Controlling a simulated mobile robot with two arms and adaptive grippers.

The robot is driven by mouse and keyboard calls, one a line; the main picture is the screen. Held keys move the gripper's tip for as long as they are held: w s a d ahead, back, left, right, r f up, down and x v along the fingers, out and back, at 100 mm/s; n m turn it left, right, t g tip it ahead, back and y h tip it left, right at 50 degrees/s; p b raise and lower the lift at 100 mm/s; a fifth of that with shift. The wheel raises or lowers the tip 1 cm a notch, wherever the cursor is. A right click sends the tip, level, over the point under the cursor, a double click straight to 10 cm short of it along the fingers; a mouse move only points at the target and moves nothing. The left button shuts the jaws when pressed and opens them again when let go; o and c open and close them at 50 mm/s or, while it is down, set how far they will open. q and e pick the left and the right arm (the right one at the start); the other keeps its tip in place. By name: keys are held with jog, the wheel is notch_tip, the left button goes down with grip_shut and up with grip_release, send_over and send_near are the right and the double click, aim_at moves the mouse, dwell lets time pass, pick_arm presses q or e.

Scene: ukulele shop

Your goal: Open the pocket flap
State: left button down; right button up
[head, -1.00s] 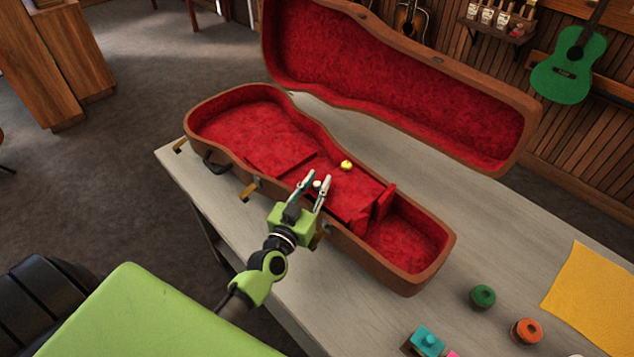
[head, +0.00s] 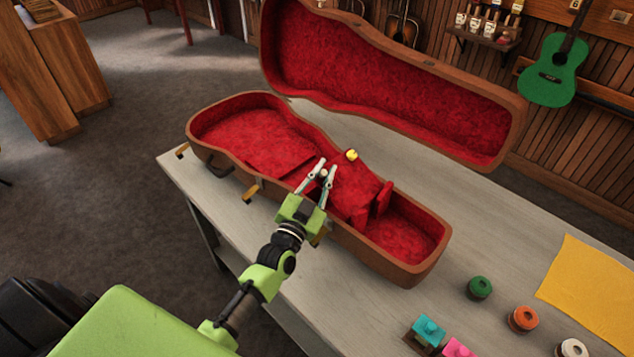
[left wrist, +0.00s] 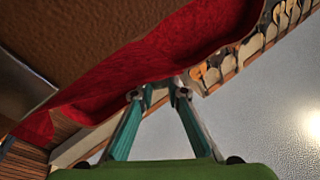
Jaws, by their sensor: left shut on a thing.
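The open brown case (head: 420,272) lies on the table, its inside lined in red plush. The red pocket flap (head: 352,180) is in its narrower middle part and looks tilted up. A small gold knob (head: 352,155) shows at its far side. My left gripper (head: 325,168) reaches over the case's near wall. Its fingertips are closed around a small pale knob (head: 323,174) at the flap's near-left edge. The left wrist view shows the fingers (left wrist: 160,92) converging below the red lining of the raised lid (left wrist: 130,75); the held knob is not clear there. My right gripper is not in view.
The case's lid (head: 400,95) stands open behind. A red upright divider (head: 383,198) is right of the flap. On the table (head: 300,310) at right are a green roll (head: 479,287), an orange roll (head: 523,319), a teal block (head: 428,328) and a yellow cloth (head: 590,290).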

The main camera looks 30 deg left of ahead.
pick_arm(q)
jog(key=d+r+m, duration=0.1)
jog(key=m, duration=0.1)
jog(key=s+d+r+m+t+h, duration=0.1)
jog(key=d+r+m, duration=0.1)
jog(key=m, duration=0.1)
jog(key=shift+s+d+r+m+t+h, duration=0.15)
jog(key=shift+d+r+m+t+h, duration=0.15)
jog(key=shift+d+h, duration=0.1)
jog(key=s+d+r+m+h+b, duration=0.2)
jog(key=d+m+h, duration=0.3)
jog(key=m, duration=0.5)
jog(key=shift+s+d+m+b, duration=0.3)
jog(key=shift+d+b, duration=0.2)
jog(key=shift+d, duration=0.85)
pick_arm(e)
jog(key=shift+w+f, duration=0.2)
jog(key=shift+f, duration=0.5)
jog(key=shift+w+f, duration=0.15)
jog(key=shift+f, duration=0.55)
pick_arm(q)
jog(key=c, duration=2)
grip_release()
jog(key=shift+c, duration=0.2)
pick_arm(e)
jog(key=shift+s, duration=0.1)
pick_arm(q)
jog(key=v, duration=1.2)
jog(key=shift+f, duration=0.15)
